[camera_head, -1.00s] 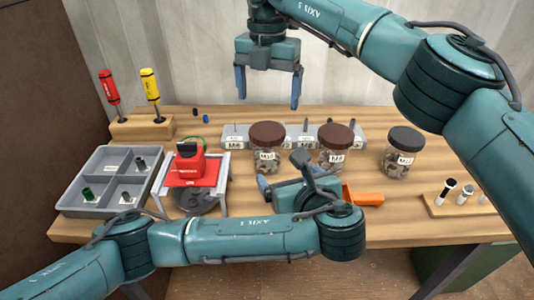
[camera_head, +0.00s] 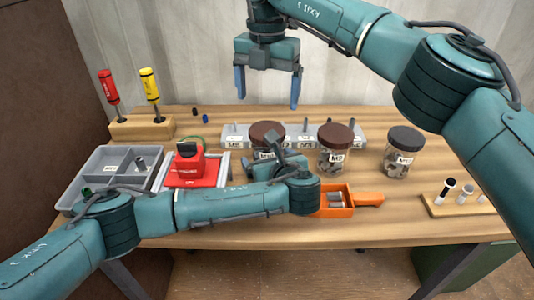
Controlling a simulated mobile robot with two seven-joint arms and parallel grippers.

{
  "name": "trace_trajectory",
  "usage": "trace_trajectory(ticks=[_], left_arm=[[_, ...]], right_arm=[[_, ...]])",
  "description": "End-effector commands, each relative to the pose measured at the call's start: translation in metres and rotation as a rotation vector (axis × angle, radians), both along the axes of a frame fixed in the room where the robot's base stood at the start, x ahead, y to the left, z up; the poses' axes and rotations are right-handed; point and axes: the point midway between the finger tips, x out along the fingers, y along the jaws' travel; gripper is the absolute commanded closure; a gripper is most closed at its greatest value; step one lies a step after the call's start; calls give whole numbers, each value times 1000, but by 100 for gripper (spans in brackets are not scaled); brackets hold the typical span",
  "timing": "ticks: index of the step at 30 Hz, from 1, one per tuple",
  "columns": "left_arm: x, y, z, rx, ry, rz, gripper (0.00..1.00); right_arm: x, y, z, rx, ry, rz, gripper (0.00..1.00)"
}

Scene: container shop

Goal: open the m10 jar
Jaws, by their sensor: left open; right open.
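Three clear jars of small metal parts stand on the table: a left jar with a brown lid (camera_head: 266,131), a middle jar with a brown lid (camera_head: 336,137), and a right jar with a dark grey lid (camera_head: 404,139). Their labels are small; the right one looks like M10, but I cannot be sure. My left gripper (camera_head: 268,160) is open in front of the left jar and hides much of its body; contact cannot be told. My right gripper (camera_head: 268,102) is open and empty, fingers down, above the back of the table.
A grey labelled rack (camera_head: 305,134) stands behind the jars. An orange scoop-like tray (camera_head: 345,212) lies in front. A red device (camera_head: 186,168), a grey divided bin (camera_head: 90,168) and a screwdriver block (camera_head: 140,126) are left. A wooden peg block (camera_head: 450,207) is front right.

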Motion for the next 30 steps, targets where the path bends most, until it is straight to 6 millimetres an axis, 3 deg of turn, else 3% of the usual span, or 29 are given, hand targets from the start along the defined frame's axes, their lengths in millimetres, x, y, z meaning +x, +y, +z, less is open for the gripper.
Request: trace_trajectory(ticks=[5,30], left_arm=[[0,0,0,0,0,0,17],[-1,0,0,0,0,0,86]], right_arm=[[0,0,0,0,0,0,8],[0,0,0,0,0,-7,8]])
